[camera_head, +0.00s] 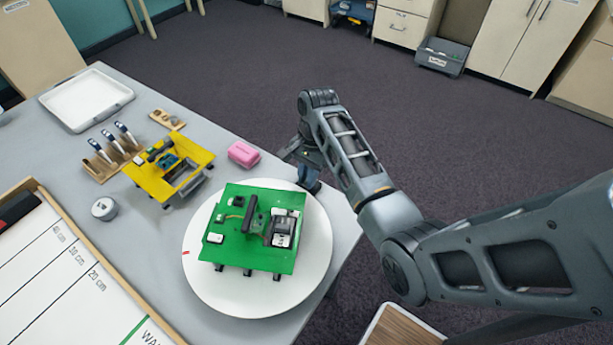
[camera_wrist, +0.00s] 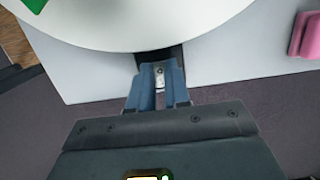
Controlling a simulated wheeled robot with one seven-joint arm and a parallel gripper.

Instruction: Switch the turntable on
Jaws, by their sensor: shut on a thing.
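The turntable (camera_head: 205,275) is a round white disc at the table's near right corner. It carries a green board (camera_head: 228,240) with electronic parts on top. In the wrist view the white disc (camera_wrist: 140,25) fills the top. A dark block (camera_wrist: 145,55) shows at its rim, partly under it. My gripper (camera_head: 309,184) is at the disc's far right edge, partly hidden by my arm in the head view. In the wrist view its blue fingers (camera_wrist: 160,78) are shut on a small light grey metal piece (camera_wrist: 159,72) at the dark block, seemingly the switch.
A pink block (camera_head: 243,154) lies close to the disc, also in the wrist view (camera_wrist: 305,36). A yellow board (camera_head: 150,186), a tool rack (camera_head: 100,170), a grey round item (camera_head: 104,209) and a white tray (camera_head: 85,100) stand farther left.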

